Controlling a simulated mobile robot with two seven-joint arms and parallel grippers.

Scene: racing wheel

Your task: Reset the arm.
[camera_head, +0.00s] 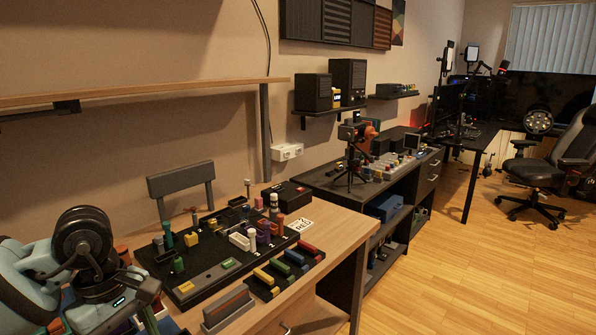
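My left arm (82,240), light blue with black joints, comes in at the lower left. It bends downward at a black joint in front of the near wooden workbench (335,222). Its lower light blue part runs to the bottom edge, and I cannot make out any fingers there. My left gripper is outside the picture. My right arm and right gripper do not show. I cannot make out a racing wheel.
A black board (205,270) with several coloured pegs and blocks lies on the workbench. Beyond it stands a dark cabinet (330,180) bearing a small tripod (355,165). An office chair (545,170) stands at the far right. The wooden floor (470,270) at right is clear.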

